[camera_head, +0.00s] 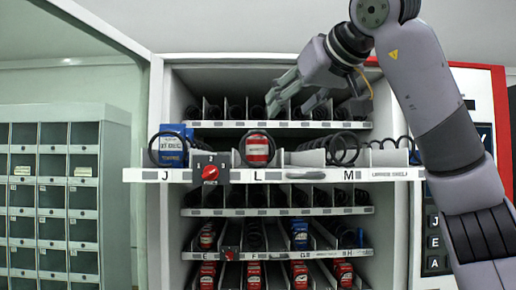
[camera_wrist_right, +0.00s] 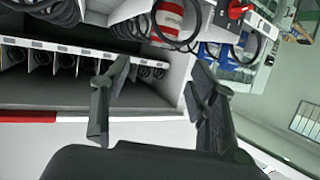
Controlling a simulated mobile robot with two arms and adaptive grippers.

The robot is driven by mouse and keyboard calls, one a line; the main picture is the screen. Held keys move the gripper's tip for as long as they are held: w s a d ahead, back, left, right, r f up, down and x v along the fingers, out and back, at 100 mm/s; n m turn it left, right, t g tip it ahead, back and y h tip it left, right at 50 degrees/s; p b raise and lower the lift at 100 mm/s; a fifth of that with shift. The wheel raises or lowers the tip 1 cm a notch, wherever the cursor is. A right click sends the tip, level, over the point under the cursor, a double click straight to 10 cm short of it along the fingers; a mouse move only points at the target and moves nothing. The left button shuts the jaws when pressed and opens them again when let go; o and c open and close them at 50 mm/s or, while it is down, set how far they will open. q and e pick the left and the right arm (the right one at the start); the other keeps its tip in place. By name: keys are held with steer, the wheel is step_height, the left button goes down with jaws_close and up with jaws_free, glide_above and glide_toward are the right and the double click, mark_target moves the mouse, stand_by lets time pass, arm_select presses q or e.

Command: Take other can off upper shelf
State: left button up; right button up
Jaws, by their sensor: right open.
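A red and white can (camera_head: 257,149) stands in coil lane L of the pulled-out shelf (camera_head: 320,174). A blue can (camera_head: 168,147) stands in lane J at the left. Lane M holds an empty-looking coil. My right gripper (camera_head: 293,102) is open and empty, above and behind the shelf's front edge, to the upper right of the red can. In the right wrist view, the open fingers (camera_wrist_right: 157,88) are apart from the red can (camera_wrist_right: 169,21), which shows at the top. My left gripper is not in view.
A red knob (camera_head: 210,172) is on the shelf front between J and L, and a grey handle (camera_head: 306,174) is right of L. A higher shelf (camera_head: 270,124) has coils without visible cans. Lower shelves hold several red and blue cans. The open door stands at the left.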

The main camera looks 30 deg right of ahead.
mark_target(262, 135)
steer(key=p+x, duration=0.2)
steer(key=x, duration=1)
steer(key=p+x, duration=0.1)
steer(key=x, duration=0.1)
steer(key=p+x, duration=0.1)
steer(key=x, duration=0.1)
steer(key=shift+a+f, duration=0.1)
steer(key=shift+a, duration=0.2)
steer(key=shift+w+d+f, duration=0.1)
steer(key=shift+w+f, duration=0.05)
steer(key=shift+w, duration=0.15)
steer(key=shift+s, duration=0.1)
steer(key=shift+c, duration=0.3)
steer(key=shift+c, duration=0.7)
steer(key=c, duration=0.9)
steer(key=shift+o, duration=0.2)
